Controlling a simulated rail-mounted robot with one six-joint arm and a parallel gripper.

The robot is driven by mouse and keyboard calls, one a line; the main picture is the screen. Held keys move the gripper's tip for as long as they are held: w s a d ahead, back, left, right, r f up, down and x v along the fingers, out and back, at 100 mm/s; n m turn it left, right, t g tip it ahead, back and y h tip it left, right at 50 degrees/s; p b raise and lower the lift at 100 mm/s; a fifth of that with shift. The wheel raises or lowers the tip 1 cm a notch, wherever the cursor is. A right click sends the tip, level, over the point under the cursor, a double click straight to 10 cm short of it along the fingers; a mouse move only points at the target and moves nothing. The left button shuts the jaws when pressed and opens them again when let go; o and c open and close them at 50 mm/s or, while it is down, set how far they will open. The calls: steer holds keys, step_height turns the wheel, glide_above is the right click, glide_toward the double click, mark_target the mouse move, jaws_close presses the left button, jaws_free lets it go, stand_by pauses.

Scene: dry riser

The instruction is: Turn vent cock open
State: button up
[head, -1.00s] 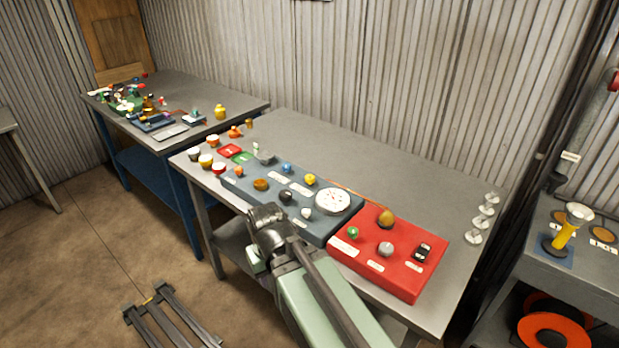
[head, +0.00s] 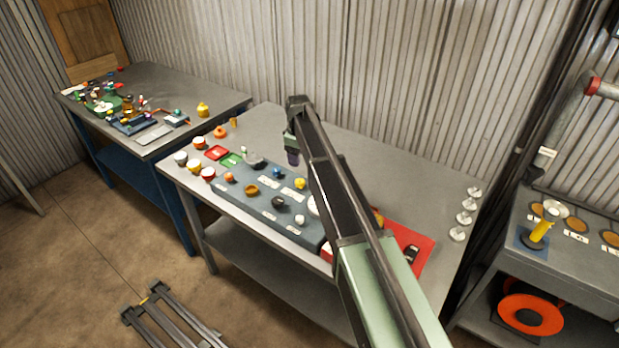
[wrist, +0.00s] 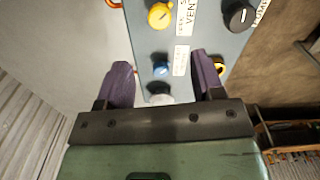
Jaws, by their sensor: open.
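A yellow knob (head: 300,184) stands on the blue-grey panel (head: 256,208). In the wrist view, the yellow knob (wrist: 160,15) is at the top edge, and the label beside it reads "VENT". A small blue knob (head: 277,173) is on the same panel; it also shows in the wrist view (wrist: 161,69), framed between my fingers. My gripper (head: 293,157) is open, with nothing seen in its purple fingers (wrist: 160,62). It hangs over the back part of the panel, near the blue and yellow knobs.
A black knob (head: 278,202), a brown-yellow knob (head: 251,190) and a white knob (head: 300,220) stand close by on the panel. A red panel (head: 425,243) lies to the right. The grey bench (head: 400,170) is bare behind the panels.

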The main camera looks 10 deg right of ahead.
mark_target(300, 181)
step_height(300, 181, down, 11)
steer(key=b, duration=1)
steer(key=shift+b, duration=0.4)
steer(key=shift+r, duration=0.1)
steer(key=c, duration=0.9)
